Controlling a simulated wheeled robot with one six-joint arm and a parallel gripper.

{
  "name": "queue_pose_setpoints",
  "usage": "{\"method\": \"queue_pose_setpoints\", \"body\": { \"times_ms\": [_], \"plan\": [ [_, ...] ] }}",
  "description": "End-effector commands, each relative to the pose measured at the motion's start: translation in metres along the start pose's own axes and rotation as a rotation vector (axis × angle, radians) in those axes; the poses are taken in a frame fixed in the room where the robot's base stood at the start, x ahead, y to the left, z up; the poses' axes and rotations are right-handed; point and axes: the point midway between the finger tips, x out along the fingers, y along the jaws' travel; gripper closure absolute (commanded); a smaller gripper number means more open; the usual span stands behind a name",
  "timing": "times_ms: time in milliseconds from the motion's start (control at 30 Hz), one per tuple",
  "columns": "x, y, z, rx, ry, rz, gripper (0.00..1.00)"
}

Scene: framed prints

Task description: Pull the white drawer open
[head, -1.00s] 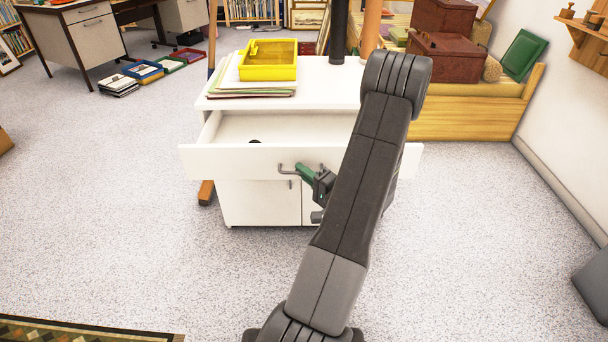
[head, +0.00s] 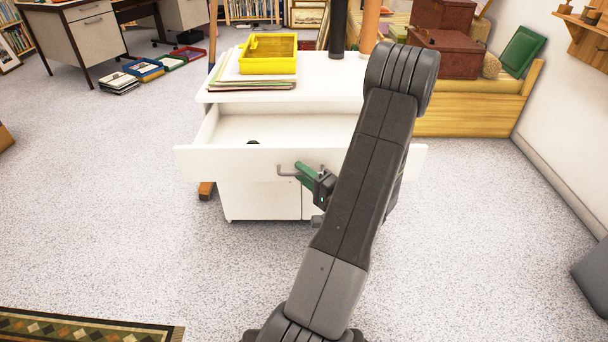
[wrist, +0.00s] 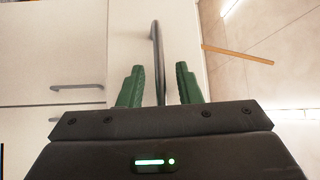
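The white drawer (head: 225,161) is pulled out from the top of a white cabinet (head: 258,200), and part of its inside shows. A small dark round thing lies in it. Its grey bar handle (wrist: 157,55) runs upright between my two green fingers in the wrist view. In the head view, the handle's left end (head: 283,170) sticks out beside my gripper (head: 306,173). My gripper is open around the handle, with a narrow gap seen on each side of the bar. My arm hides the right part of the drawer front.
A yellow tray (head: 268,54) sits on papers (head: 228,79) on the cabinet top, near a dark tube (head: 339,28). A wooden bench (head: 470,122) with brown boxes stands behind right. A patterned rug (head: 85,330) lies front left.

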Motion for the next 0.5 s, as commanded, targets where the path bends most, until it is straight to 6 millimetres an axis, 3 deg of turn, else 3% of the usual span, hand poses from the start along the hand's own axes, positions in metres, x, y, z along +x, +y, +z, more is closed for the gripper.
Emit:
{"method": "queue_pose_setpoints", "body": {
  "times_ms": [300,500],
  "plan": [
    [-0.003,0.0,-0.001,0.0,0.002,0.0,0.69],
    [-0.028,-0.001,-0.001,0.002,0.006,0.0,0.69]
  ]
}}
